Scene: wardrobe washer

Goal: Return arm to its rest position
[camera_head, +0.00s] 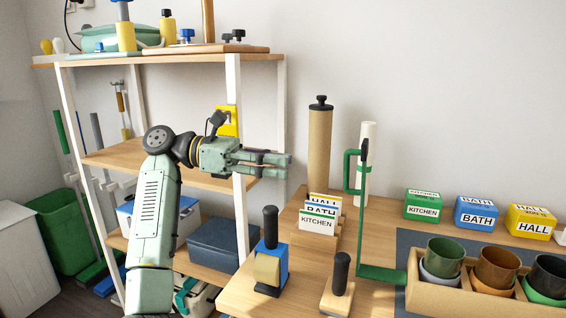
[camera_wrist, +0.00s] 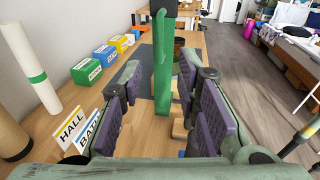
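My arm (camera_head: 152,220) is pale green and raised in front of the wooden shelf unit, bent at the elbow. My gripper (camera_head: 288,160) points right, above the left part of the table, near the shelf's front post. In the wrist view its purple-padded fingers stand apart, so my gripper (camera_wrist: 160,88) is open. A green upright post (camera_wrist: 162,60) shows between the fingers, but in the head view this green stand (camera_head: 380,273) is well beyond the fingertips. Nothing appears held.
A shelf unit (camera_head: 200,182) stands close behind my arm. The table holds a brown cylinder (camera_head: 319,150), a white roll (camera_head: 366,150), label cards (camera_head: 318,222), black-handled tools (camera_head: 270,230), labelled boxes (camera_head: 476,213) and a cup rack (camera_head: 455,298). Open floor (camera_wrist: 255,80) lies right in the wrist view.

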